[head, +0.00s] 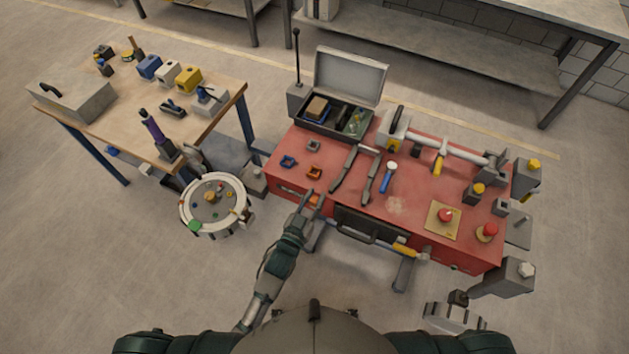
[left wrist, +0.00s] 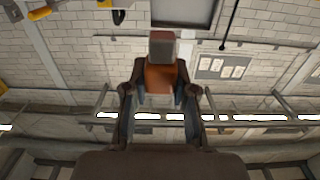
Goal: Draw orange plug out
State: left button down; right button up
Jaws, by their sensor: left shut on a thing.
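My left gripper (head: 313,199) is at the front left edge of the red bench (head: 397,204) in the head view. Its fingers are shut on the orange plug (head: 316,201), which shows as a small orange patch between them. In the left wrist view the orange plug (left wrist: 160,79) sits between the two fingertips (left wrist: 160,93), with a grey block-shaped end (left wrist: 162,48) beyond it. No socket shows clearly around that end, and I cannot tell from the head view whether the plug touches the bench front. My right gripper is not in view.
An orange-brown piece (head: 313,172) and a blue piece (head: 288,161) lie on the bench top near the gripper.

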pick_arm(q)
jog(key=shift+s, duration=0.5)
jog(key=shift+s+r+p, duration=0.25)
jog(key=shift+r+p, duration=0.65)
jog(key=shift+p, duration=0.1)
jog(key=shift+r+p, duration=0.8)
jog(key=shift+p, duration=0.2)
jog(key=shift+r+p, duration=0.85)
jog(key=shift+p, duration=0.15)
